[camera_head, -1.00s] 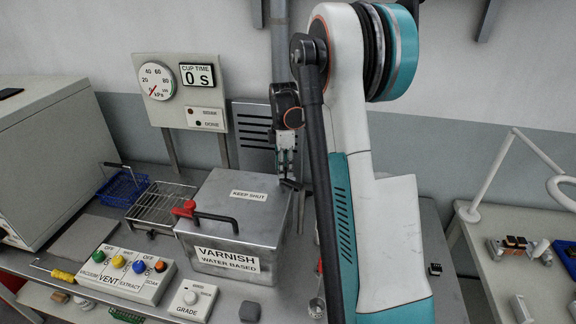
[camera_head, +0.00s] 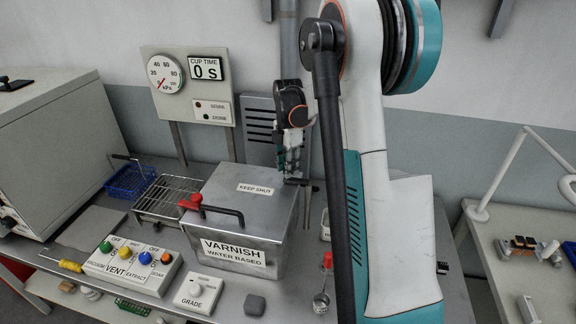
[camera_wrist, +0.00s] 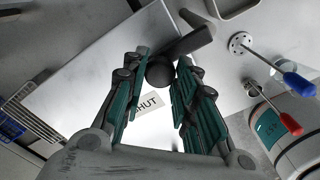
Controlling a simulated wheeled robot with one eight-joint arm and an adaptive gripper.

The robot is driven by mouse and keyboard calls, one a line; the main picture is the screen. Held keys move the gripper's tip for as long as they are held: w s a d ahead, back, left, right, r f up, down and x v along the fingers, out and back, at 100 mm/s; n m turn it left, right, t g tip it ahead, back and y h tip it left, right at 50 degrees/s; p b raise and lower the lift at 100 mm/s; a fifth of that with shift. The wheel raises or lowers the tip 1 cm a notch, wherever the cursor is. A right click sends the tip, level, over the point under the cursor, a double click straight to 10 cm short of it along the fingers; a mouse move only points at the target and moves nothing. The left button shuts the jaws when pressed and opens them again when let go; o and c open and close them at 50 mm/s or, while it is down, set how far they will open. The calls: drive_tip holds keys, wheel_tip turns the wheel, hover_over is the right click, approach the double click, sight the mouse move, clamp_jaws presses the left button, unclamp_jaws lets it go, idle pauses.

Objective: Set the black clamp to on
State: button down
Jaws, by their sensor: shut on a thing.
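The black clamp (camera_head: 299,182) sits at the far right corner of the lid of a steel box (camera_head: 226,205) marked VARNISH. In the wrist view the clamp (camera_wrist: 186,48) shows a dark round knob between my fingertips and a bar running to the upper right. My gripper (camera_head: 290,170) points down at that corner. In the wrist view my gripper (camera_wrist: 163,66) is shut on the clamp's knob, with green-padded fingers on either side. The lid lies flat on the box. The clamp's base is partly hidden by the fingers.
A switch panel (camera_head: 131,266) and a GRADE knob box (camera_head: 200,292) stand in front. A wire rack (camera_head: 165,197) and blue basket (camera_head: 130,182) are left. A red-handled tool (camera_wrist: 290,123) is to the right.

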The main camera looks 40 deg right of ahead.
drive_tip(key=c, duration=1.3)
unclamp_jaws()
drive_tip(key=shift+r, duration=0.1)
wheel_tip(320, 180, up, 12)
drive_tip(key=shift+f, duration=0.1)
drive_tip(key=shift+a, duration=0.1)
